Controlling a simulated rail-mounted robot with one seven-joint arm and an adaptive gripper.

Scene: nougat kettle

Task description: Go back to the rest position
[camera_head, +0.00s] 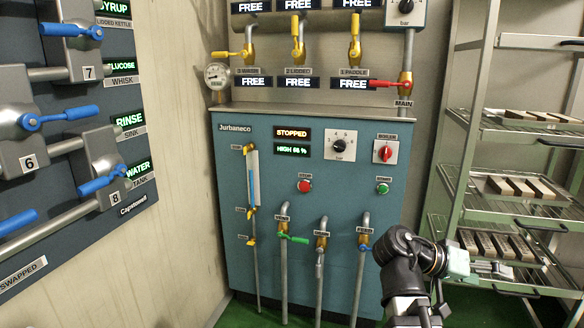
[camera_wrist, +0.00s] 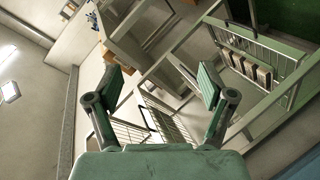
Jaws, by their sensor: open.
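My gripper (camera_wrist: 158,92) shows in the wrist view with its two fingers spread wide apart and nothing between them. In the head view my black arm is at the lower right, and my gripper (camera_head: 500,270) points right toward the metal rack. The fingers are small there, and I cannot tell if they touch the rack. The wrist view is tilted, with the rack and room beyond the fingers.
A rack (camera_head: 480,202) with wire shelves holding several bars stands at the right, close to my gripper. A blue-green boiler cabinet (camera_head: 330,180) with pipes and valves stands ahead. A dark valve panel (camera_head: 75,215) is at left. Green floor shows between them.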

